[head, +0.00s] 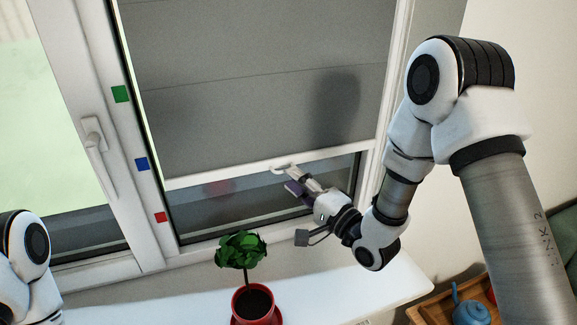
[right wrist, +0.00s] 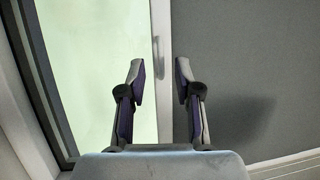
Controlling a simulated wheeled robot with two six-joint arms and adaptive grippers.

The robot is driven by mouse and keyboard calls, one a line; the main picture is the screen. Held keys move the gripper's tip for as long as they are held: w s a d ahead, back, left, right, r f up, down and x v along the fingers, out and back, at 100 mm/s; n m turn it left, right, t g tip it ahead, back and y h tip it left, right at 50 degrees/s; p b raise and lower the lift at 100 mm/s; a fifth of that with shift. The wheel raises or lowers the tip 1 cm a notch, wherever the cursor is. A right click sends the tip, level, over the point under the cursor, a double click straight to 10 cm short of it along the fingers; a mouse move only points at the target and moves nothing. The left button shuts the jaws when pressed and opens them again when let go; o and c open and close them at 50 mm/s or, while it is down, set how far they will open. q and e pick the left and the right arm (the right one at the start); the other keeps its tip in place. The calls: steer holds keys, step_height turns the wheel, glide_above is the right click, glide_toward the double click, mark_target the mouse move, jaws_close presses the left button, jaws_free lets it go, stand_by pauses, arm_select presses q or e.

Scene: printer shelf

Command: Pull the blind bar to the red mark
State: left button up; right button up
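The white blind bar (head: 230,176) runs along the lower edge of the grey blind. Its left end stands between the blue mark (head: 142,163) and the red mark (head: 161,217) on the window frame. A small pull handle (head: 284,169) sits on the bar. My right gripper (head: 288,179) is open at the handle. In the right wrist view the bar (right wrist: 162,100) and handle (right wrist: 156,58) show between the two spread fingers (right wrist: 160,72); contact cannot be told. My left gripper is out of view.
A green mark (head: 121,93) is higher on the frame. A potted plant (head: 241,250) in a red pot stands on the white sill below. The window handle (head: 96,150) is at left.

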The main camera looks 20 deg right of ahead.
steer(key=x, duration=0.3)
steer(key=shift+a+p, duration=0.2)
steer(key=shift+p, duration=0.15)
steer(key=shift+d, duration=0.2)
jaws_close()
step_height(320, 180, down, 10)
steer(key=b, duration=0.8)
steer(key=shift+b, duration=0.35)
jaws_free()
steer(key=shift+a, duration=0.1)
